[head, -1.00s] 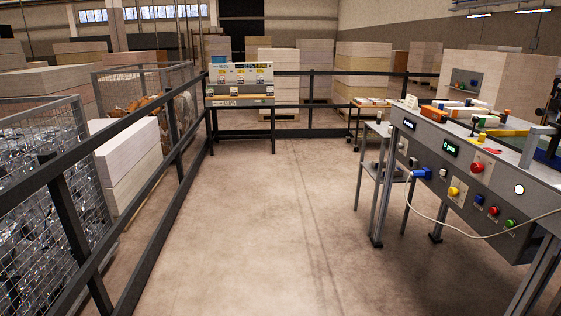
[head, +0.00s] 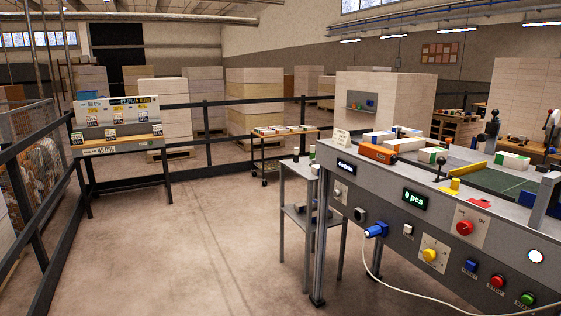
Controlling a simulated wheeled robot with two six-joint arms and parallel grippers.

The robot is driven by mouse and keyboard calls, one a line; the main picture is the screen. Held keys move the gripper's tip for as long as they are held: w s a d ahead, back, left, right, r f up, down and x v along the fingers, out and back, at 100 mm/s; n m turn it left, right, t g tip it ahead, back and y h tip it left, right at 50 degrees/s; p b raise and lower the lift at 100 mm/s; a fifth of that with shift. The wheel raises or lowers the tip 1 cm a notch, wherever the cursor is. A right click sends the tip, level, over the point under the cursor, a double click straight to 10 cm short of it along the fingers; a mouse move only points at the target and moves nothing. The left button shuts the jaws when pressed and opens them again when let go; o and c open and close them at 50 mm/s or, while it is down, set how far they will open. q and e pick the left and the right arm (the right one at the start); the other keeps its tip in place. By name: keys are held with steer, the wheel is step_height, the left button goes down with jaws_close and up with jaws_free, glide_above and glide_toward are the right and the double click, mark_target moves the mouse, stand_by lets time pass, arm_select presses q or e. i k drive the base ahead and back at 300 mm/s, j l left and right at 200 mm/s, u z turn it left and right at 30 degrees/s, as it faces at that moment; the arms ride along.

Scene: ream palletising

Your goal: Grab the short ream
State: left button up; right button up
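Neither of my grippers is in the head view. Several small packs lie on top of the grey machine table (head: 330,165) at the right. Among them are a white pack with a green end (head: 432,155), a white and green pack (head: 513,161) further right, and a long white pack (head: 404,144). An orange block (head: 378,153) lies near the table's left end. I cannot tell which of these, if any, is the short ream.
The machine's front has a "0 pcs" display (head: 415,200), coloured buttons and a hanging white cable. A small grey side table (head: 296,168) stands at its left end. A cart (head: 285,132) and display stand (head: 117,142) are further back. The floor (head: 200,240) is clear between railing and machine.

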mark_target(428, 155)
steer(key=i+j+z, duration=0.7)
steer(key=i+z, duration=0.35)
steer(key=i, duration=0.85)
